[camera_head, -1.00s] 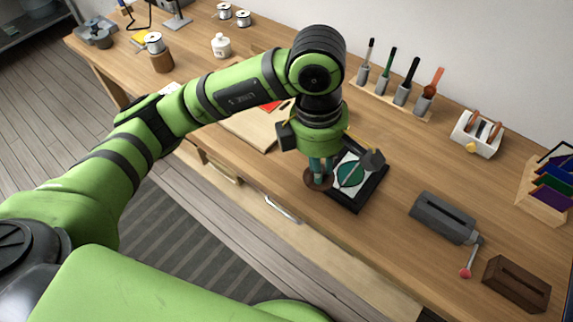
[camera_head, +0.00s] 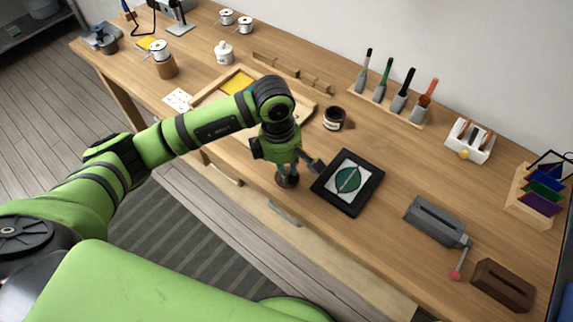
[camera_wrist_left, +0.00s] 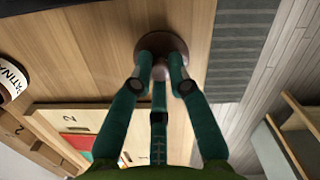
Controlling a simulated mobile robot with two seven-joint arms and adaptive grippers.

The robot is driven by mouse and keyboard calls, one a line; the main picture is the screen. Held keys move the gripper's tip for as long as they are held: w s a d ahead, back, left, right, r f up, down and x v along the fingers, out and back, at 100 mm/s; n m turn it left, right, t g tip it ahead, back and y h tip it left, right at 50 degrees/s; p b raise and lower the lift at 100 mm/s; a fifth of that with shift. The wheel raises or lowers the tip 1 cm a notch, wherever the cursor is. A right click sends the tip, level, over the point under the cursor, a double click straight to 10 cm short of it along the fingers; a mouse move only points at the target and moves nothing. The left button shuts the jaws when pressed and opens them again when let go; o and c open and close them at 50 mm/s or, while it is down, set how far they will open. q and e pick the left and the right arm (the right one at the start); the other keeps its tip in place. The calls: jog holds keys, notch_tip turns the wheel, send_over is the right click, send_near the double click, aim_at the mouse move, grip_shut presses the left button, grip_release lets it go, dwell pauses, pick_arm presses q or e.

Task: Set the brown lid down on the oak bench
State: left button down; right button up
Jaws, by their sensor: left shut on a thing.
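My left gripper (camera_head: 286,171) is shut on the brown lid (camera_head: 287,181), near the front edge of the oak bench (camera_head: 375,234), left of a black frame. In the left wrist view the round brown lid (camera_wrist_left: 153,44) shows beyond the green fingers (camera_wrist_left: 160,75), which close on its knob. The bench's wood top and its front edge lie behind the lid. I cannot tell whether the lid touches the bench. My right gripper is not in view.
A black frame (camera_head: 371,196) with a green disc lies right of the gripper. A dark open jar (camera_head: 334,119) stands behind it, and a wooden tray (camera_head: 305,107) lies behind the arm. A grey tool (camera_head: 435,221) sits farther right. Bench between frame and brushes is clear.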

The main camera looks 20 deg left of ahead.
pick_arm(q)
jog(key=shift+f+b, duration=0.2)
jog(key=shift+b, duration=0.1)
jog(key=c, duration=1.2)
grip_release()
jog(key=shift+r, duration=0.1)
jog(key=shift+r+p, duration=0.2)
jog(key=shift+p, duration=0.2)
jog(key=shift+r+b, duration=0.3)
jog(key=r+b, duration=0.1)
jog(key=r, duration=0.2)
jog(key=r+b, duration=0.1)
jog(key=r, duration=0.3)
jog(key=a+r+b, duration=0.1)
jog(key=r, duration=0.3)
jog(key=shift+a+r, duration=0.1)
